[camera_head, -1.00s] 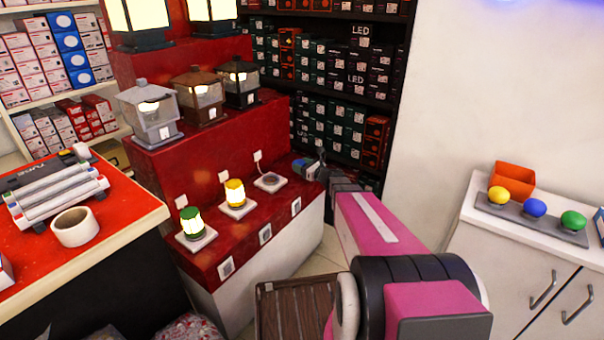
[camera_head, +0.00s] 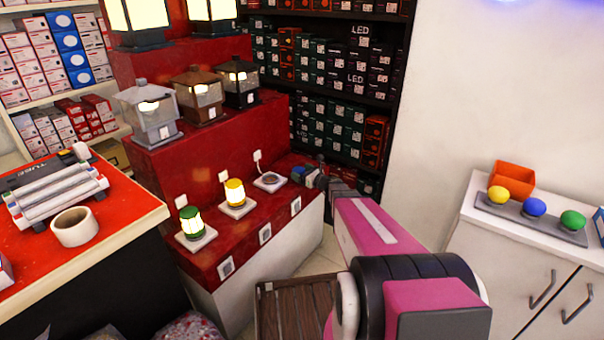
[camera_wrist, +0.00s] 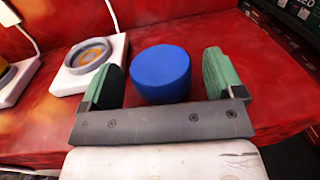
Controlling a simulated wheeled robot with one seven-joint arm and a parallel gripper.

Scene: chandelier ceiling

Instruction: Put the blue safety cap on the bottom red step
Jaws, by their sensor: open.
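The blue safety cap (camera_wrist: 161,74) stands on the bottom red step (camera_wrist: 275,95) in the wrist view, between my gripper's two green fingers. My gripper (camera_wrist: 167,80) is open, with a visible gap between the cap and the finger on each side. In the head view my gripper (camera_head: 311,175) is small and low over the right end of the bottom red step (camera_head: 222,248). A small blue patch of the cap (camera_head: 298,173) shows there at the gripper's tip, partly hidden.
On the same step stand a green lamp (camera_head: 192,223), a yellow lamp (camera_head: 235,195) and an empty white lamp base (camera_head: 270,181), close left of my gripper. A right-hand counter holds yellow, blue and green domes on a grey strip (camera_head: 571,236). Dark shelves stand behind.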

